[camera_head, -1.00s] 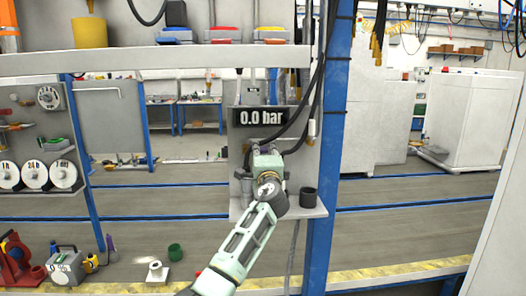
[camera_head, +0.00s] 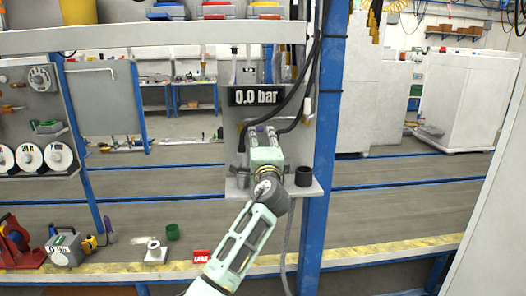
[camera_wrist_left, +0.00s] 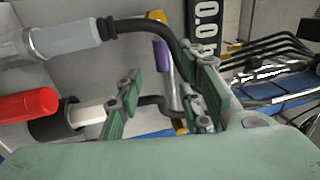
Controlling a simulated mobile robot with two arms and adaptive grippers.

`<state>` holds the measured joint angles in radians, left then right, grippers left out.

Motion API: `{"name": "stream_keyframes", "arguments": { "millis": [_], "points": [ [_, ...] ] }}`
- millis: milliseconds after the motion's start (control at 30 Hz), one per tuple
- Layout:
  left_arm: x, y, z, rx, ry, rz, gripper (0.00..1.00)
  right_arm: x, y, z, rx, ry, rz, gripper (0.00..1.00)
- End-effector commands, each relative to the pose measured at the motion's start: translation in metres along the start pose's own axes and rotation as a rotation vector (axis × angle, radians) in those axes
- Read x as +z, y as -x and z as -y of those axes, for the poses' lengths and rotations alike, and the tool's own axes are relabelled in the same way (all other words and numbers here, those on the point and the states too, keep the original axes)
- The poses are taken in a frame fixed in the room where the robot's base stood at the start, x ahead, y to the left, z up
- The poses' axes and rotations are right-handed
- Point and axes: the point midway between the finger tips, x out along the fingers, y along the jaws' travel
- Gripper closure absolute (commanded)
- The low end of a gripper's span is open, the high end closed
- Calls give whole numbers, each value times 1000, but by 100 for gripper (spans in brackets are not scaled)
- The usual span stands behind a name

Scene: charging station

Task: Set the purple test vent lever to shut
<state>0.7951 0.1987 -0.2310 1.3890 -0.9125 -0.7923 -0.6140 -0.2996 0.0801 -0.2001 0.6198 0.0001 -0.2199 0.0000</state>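A purple part (camera_wrist_left: 162,58), seemingly the test vent lever, shows in the left wrist view with a pale metal stem below it. It lies between and beyond the fingers of my left gripper (camera_wrist_left: 165,100), which stand apart with nothing held. The gripper does not visibly touch the lever. In the head view my left gripper (camera_head: 264,138) is in front of the grey panel (camera_head: 232,150), below the "0.0 bar" display (camera_head: 256,95), and hides most of the lever. The display also shows in the left wrist view (camera_wrist_left: 204,28). My right gripper is out of view.
Black hoses run beside the panel and the blue post (camera_head: 322,150). A black cup (camera_head: 304,176) sits on the panel's ledge. In the left wrist view a red-ended part (camera_wrist_left: 28,105) and a grey cylinder (camera_wrist_left: 70,40) are close on the left.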

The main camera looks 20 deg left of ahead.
Motion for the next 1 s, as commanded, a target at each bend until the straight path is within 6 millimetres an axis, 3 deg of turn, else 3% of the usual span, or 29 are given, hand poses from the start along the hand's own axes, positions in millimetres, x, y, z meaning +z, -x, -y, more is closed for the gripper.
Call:
{"name": "stream_keyframes", "arguments": {
  "millis": [100, 333, 900, 1000],
  "points": [
    [-1, 22, -1, 1, 1, -2, 65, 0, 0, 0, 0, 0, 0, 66],
    [-1, 48, -1, 2, 1, -2, 65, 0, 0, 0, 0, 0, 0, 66],
    [-1, 52, -1, 2, 0, -1, 65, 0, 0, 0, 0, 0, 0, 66],
    [0, 57, -11, 22, 15, -2, 65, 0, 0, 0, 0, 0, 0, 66]
  ]
}}
